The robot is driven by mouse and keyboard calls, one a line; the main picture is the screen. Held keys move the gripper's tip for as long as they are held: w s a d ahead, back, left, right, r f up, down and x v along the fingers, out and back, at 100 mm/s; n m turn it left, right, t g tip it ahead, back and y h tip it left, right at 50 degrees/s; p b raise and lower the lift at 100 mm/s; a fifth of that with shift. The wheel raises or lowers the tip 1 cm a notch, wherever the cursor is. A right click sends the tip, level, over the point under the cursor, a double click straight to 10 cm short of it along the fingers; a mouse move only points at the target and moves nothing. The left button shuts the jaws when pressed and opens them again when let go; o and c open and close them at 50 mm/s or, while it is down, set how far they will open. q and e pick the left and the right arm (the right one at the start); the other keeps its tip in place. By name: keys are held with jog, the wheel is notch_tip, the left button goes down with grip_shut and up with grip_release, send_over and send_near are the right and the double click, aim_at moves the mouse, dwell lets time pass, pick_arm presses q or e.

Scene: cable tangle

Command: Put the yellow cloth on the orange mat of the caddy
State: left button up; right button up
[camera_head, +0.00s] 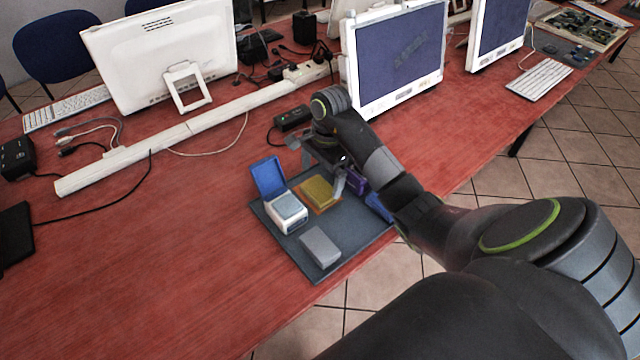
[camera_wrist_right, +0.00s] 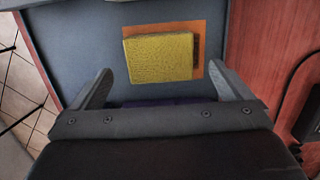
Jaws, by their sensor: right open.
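The yellow cloth (camera_head: 317,190) is a flat folded square lying on the orange mat (camera_head: 305,202) of the dark grey caddy (camera_head: 283,240). In the right wrist view the cloth (camera_wrist_right: 158,56) covers most of the mat (camera_wrist_right: 202,32), with orange showing along its far and right sides. My right gripper (camera_head: 340,180) is over the caddy beside the cloth. In the right wrist view its fingers (camera_wrist_right: 162,80) are spread apart, with nothing between the tips touching them; the cloth lies just beyond. My left gripper is in neither view.
Monitors (camera_head: 165,55) and a white cable duct (camera_head: 190,128) stand behind. The red table (camera_head: 130,260) is clear at front left.

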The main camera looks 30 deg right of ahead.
aim_at(324, 185)
notch_tip(324, 185, up, 8)
jog(key=d+p, duration=0.1)
jog(key=p, duration=0.5)
jog(key=shift+p, duration=0.4)
